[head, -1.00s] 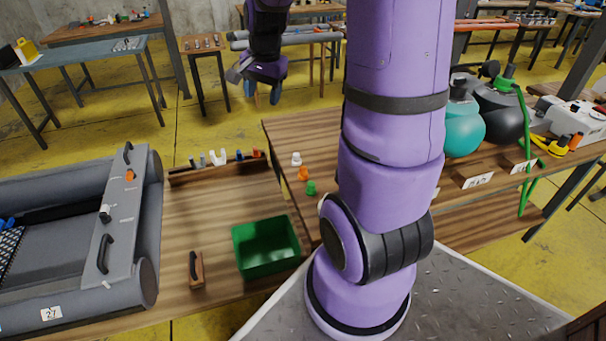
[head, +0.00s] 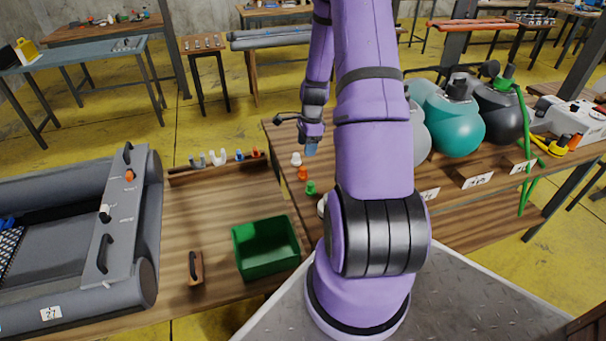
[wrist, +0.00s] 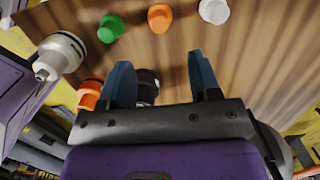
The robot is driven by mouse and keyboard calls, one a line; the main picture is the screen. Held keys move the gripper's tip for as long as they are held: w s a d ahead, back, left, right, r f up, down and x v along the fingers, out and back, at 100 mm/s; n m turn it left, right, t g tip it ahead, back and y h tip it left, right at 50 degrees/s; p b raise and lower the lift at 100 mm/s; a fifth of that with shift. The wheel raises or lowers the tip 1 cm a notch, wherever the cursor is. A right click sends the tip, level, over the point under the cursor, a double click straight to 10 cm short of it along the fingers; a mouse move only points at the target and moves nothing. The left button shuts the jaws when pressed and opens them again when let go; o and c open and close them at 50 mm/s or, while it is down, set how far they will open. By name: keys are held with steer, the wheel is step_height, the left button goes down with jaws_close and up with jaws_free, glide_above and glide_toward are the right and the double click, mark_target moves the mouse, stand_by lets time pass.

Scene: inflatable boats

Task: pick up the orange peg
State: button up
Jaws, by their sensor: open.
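A small orange peg (head: 302,174) stands on the wooden table, between a white peg (head: 296,159) and a green peg (head: 311,187). In the wrist view the orange peg (wrist: 160,17) is at the top edge, with the green one (wrist: 110,27) left of it and the white one (wrist: 213,10) right. My gripper (head: 311,148) is above the table near the white and orange pegs. In the wrist view its blue fingers (wrist: 163,72) are spread apart, and the orange peg is beyond their tips, untouched. Another orange piece (wrist: 88,95) is partly hidden beside the left finger.
A grey-white fitting (wrist: 62,50) is left in the wrist view. A dark cylinder (wrist: 148,86) shows between the fingers. A green bin (head: 266,271), a rack of pegs (head: 216,170) and a grey inflatable boat (head: 150,228) are left. Teal and black round tanks (head: 456,128) stand right.

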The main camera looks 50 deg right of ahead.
mark_target(303, 168)
steer(key=shift+w+a+f, duration=0.1)
steer(key=shift+a+f, duration=0.1)
steer(key=shift+f, duration=1.5)
steer(key=shift+w+a+f, duration=0.1)
steer(key=shift+a+f, duration=0.1)
steer(key=shift+f, duration=1.55)
steer(key=shift+w+a+f, duration=0.1)
steer(key=shift+a+f, duration=0.1)
steer(key=shift+f, duration=1.5)
steer(key=c, duration=1)
